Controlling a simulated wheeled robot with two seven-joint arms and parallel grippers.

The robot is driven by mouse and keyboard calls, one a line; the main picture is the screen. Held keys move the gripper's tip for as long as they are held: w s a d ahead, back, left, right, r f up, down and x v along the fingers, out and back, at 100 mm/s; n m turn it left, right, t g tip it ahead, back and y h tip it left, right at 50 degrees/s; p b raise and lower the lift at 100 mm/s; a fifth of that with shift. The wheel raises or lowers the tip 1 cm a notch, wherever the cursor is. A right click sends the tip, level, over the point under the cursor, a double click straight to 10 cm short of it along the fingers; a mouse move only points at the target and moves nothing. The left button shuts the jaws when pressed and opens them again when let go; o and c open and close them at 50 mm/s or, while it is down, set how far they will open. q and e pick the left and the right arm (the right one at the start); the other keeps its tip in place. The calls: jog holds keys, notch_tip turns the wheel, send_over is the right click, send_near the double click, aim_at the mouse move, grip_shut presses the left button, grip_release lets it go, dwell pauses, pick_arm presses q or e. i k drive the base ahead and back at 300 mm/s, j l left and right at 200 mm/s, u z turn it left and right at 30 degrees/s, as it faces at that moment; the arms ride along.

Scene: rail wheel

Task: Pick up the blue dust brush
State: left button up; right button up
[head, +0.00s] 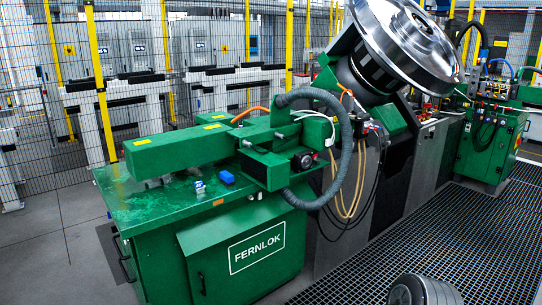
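A small blue block-shaped thing (227,177) lies on the green top of the machine bench (140,205). A smaller blue and white thing (199,187) stands or lies just left of it. Either could be the blue dust brush; both are too small to tell, and I see no clear bristles or handle. Both sit below and in front of the long green beam (180,147), close to the green block at its right end. Neither of my grippers is in view.
A grey hose (346,150) loops at the bench's right. A large shiny rail wheel (405,45) sits tilted on the machine behind. A wire fence with yellow posts (101,90) stands behind. Dark floor grating (440,245) lies at right; bare grey floor (50,255) lies at left.

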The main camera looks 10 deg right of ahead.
aim_at(226, 178)
jog(key=i+l+u, duration=0.15)
jog(key=i+u, duration=0.2)
jog(key=i, duration=0.35)
jog(key=i+l+u, duration=0.3)
jog(key=i, duration=0.35)
jog(key=i+l+u, duration=0.35)
jog(key=i+l, duration=0.25)
